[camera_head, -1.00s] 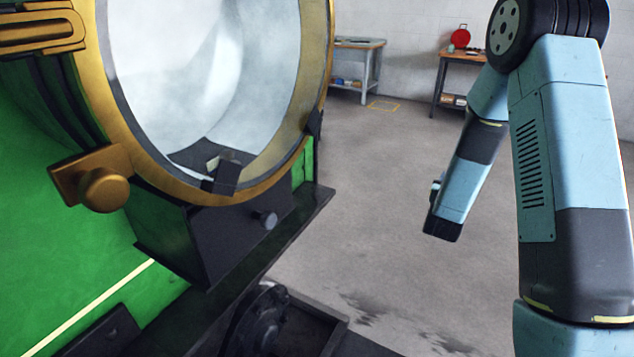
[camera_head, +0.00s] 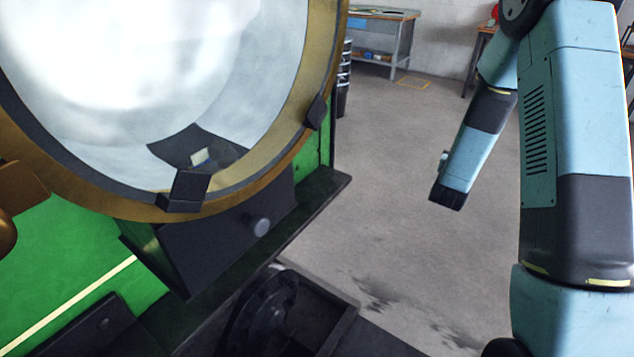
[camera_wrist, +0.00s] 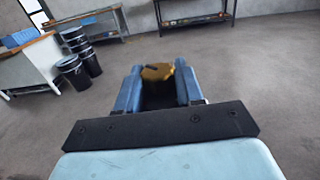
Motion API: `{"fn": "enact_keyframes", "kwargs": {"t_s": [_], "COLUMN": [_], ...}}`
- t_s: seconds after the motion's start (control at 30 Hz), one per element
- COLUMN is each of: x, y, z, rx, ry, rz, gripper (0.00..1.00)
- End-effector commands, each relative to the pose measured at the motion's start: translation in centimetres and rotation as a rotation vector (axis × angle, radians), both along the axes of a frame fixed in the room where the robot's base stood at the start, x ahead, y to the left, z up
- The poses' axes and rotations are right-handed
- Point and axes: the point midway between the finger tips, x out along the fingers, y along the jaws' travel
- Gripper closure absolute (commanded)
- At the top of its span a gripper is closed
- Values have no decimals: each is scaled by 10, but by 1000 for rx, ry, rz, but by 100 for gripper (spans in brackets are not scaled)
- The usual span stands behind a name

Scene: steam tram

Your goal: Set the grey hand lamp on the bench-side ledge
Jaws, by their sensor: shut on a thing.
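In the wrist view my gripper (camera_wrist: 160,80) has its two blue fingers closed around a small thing. Its visible top is a brass-coloured piece (camera_wrist: 157,72) with a dark slot or mark; the part between the fingers is dark and mostly hidden. I cannot tell from this whether it is the grey hand lamp, and no other grey lamp shows. I cannot make out with certainty which surface is the bench-side ledge.
A large brass-rimmed round glass (camera_head: 330,60) on a green body (camera_head: 60,265) fills the left, with a dark running edge (camera_head: 320,195) below. A grey workbench (camera_head: 385,35) stands at the back. Black drums (camera_wrist: 80,66) and a white-sided bench (camera_wrist: 30,65) are at left. Grey floor is open.

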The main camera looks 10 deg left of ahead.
Motion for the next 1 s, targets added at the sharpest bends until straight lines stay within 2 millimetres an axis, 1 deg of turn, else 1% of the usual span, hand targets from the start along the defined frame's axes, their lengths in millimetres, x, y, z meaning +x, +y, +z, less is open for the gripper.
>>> {"fn": "enact_keyframes", "kwargs": {"t_s": [0.17, 0.27, 0.37, 0.5, 0.57, 0.7, 0.87, 1.0], "x": [-10, -23, -42, -72, -86, -123, -167, -207], "y": [-21, -39, -57, -78, -85, -97, -102, -98], "z": [6, 9, 11, 13, 13, 12, 8, 5], "rx": [1, 0, 0, 0, -1, -2, -1, -2], "ry": [-4, -3, -2, -2, -2, -1, -1, -2], "rz": [-121, -243, -378, -570, -651, -844, -1064, -1259], "gripper": [100, 100, 100, 100, 100, 100, 100, 100]}}
